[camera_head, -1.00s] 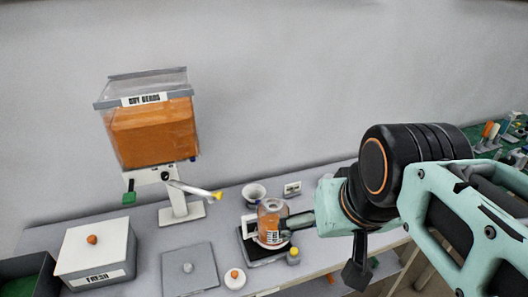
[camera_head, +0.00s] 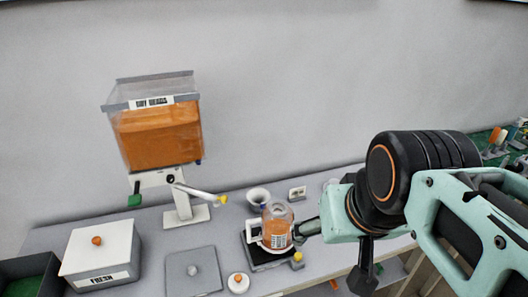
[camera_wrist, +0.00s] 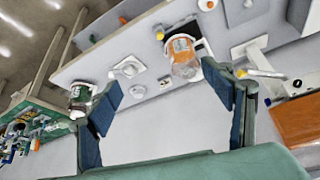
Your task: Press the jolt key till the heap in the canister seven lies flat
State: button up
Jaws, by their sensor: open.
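A clear canister (camera_head: 277,228) with orange fill and a printed label stands on a dark, low base (camera_head: 262,254) near the table's front edge. The label's number is too small to read, and I cannot tell how level the fill's top is. A small yellow knob (camera_head: 297,258), possibly the jolt key, sits at the base's front right corner. The wrist view also shows the canister (camera_wrist: 183,56) and the yellow knob (camera_wrist: 160,36). My gripper (camera_wrist: 160,95) is open and empty.
An orange-filled hopper (camera_head: 158,135) on a white stand is at the left. A white bowl (camera_head: 258,197) is behind the canister.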

grip_shut()
dwell(0.4)
dwell(1.2)
